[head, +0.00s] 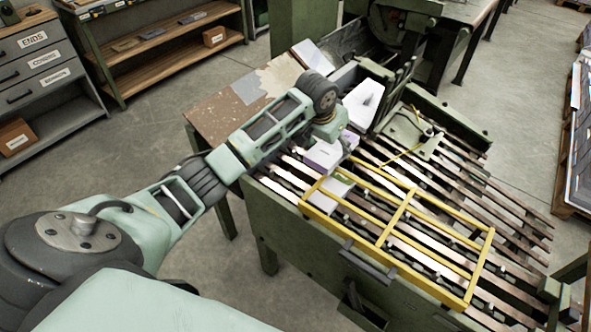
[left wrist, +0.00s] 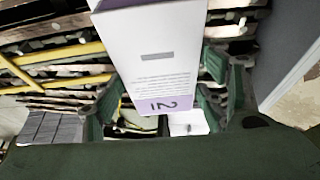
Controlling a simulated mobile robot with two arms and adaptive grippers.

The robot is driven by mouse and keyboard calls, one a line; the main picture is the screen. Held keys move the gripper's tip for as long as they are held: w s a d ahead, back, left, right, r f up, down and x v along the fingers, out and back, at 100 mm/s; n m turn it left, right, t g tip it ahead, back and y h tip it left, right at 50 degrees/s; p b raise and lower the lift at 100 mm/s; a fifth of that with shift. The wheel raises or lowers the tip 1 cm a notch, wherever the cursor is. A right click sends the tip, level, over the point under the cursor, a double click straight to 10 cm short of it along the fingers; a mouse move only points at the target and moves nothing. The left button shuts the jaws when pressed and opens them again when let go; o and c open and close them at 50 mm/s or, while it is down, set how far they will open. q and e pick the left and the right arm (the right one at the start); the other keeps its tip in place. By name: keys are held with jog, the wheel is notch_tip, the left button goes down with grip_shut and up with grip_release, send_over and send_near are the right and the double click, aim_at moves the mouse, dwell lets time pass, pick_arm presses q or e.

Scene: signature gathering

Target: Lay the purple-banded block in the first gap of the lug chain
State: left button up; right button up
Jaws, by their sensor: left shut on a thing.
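The purple-banded block (left wrist: 150,62) is white with a lilac end band and printed text. It fills the upper middle of the left wrist view, between the green fingers of my left gripper (left wrist: 168,98). In the head view the block (head: 323,157) hangs below my left gripper (head: 331,134), over the left part of the lug chain (head: 352,228). The gripper hides part of it. I cannot tell whether its underside touches the chain. Another pale block (head: 336,187) with a greenish side lies on the chain just in front, under the yellow guard frame. My right gripper is out of view.
The yellow guard frame (head: 403,212) spans the chain's front. A white block or stack (head: 363,102) stands behind my gripper, near the machine. Drawers (head: 38,55) and shelves (head: 160,45) stand at the back left.

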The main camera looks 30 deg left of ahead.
pick_arm(q)
jog(key=s+a+f, duration=0.1)
jog(key=a+f, duration=0.2)
jog(key=s+a+f+p, duration=0.1)
jog(key=s+a+f, duration=0.1)
jog(key=a+f, duration=0.1)
jog(key=s+a+f, duration=0.1)
jog(key=a+f, duration=0.2)
jog(key=shift+s+f+p, duration=0.15)
jog(key=shift+s+p, duration=0.1)
jog(key=shift+p, duration=0.05)
jog(key=shift+f, duration=0.2)
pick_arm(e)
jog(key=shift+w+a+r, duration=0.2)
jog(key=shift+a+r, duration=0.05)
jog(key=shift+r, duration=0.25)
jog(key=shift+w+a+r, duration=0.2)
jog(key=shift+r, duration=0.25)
pick_arm(q)
jog(key=shift+f, duration=0.15)
jog(key=o, duration=1.3)
jog(key=shift+o, duration=0.3)
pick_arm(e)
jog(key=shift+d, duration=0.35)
